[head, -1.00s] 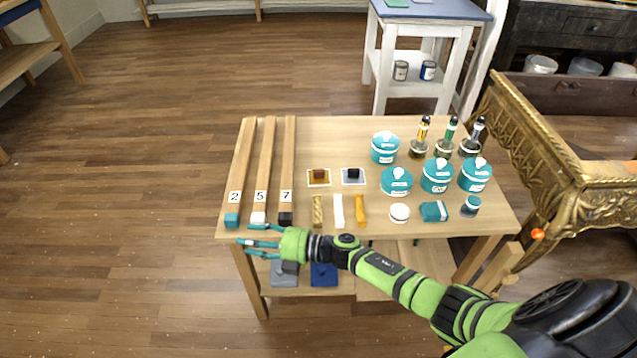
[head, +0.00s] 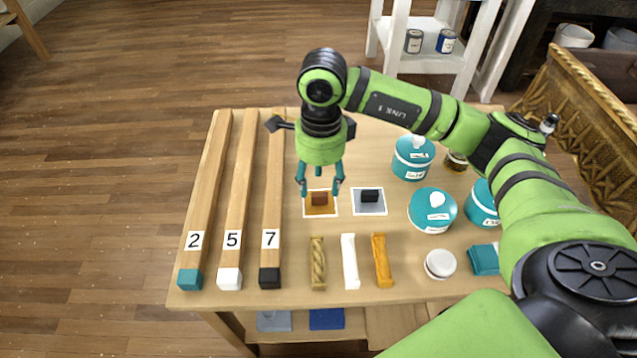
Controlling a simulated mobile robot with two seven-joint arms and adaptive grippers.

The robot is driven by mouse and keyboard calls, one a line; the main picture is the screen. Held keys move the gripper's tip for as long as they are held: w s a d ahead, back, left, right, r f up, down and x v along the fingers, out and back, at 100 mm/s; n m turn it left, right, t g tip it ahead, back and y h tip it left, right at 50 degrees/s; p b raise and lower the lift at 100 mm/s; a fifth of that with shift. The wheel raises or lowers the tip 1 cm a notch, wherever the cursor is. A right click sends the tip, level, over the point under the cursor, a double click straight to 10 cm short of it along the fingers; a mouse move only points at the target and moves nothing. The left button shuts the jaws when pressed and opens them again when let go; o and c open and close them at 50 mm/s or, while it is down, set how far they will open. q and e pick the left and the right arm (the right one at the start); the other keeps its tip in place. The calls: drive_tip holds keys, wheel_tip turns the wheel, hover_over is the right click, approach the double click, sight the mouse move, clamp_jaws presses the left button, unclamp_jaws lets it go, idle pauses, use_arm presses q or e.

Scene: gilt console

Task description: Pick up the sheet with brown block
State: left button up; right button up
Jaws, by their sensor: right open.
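The sheet with the brown block (head: 312,211) lies on the wooden table in the head view. It is an orange-brown square with a pale border, and the small brown block (head: 319,198) sits on it. My right gripper (head: 320,192) points down over this sheet, with its fingers spread to either side of the block. The gripper is open and empty. I cannot tell whether the fingertips touch the sheet. My left gripper is not in view.
A grey sheet with a black block (head: 369,207) lies just to the right. Three numbered wooden bars (head: 231,200) lie to the left. Gold, white and orange sticks (head: 350,262) lie in front. Teal lidded jars (head: 432,211) stand to the right, partly behind my arm.

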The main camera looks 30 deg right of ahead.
sight(320, 197)
drive_tip(key=shift+d+f, duration=0.25)
drive_tip(key=shift+d, duration=0.05)
drive_tip(key=shift+f, duration=0.4)
drive_tip(key=f, duration=0.5)
drive_tip(key=shift+w+f, duration=0.25)
drive_tip(key=shift+w, duration=0.1)
drive_tip(key=c, duration=0.9)
